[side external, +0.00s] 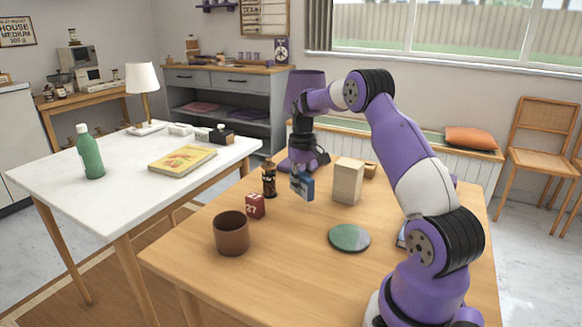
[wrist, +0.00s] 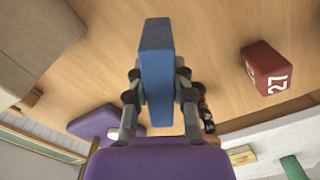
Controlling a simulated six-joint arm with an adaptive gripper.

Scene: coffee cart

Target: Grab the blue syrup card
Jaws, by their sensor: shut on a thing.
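The blue syrup card (side external: 307,187) is a small blue block-like card with a pale patch on its face in the side view. My gripper (side external: 304,172) points down over the wooden table and is shut on it. In the wrist view the card (wrist: 156,70) stands between both fingers of my gripper (wrist: 158,90), which press on its two sides. I cannot tell whether the card touches the table.
A wooden block (side external: 347,181) stands close right of the card. A dark bottle-like figure (side external: 269,180) and a red numbered cube (side external: 255,206) stand to its left. A brown cup (side external: 231,233) and green disc (side external: 349,238) are nearer. The table between them is clear.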

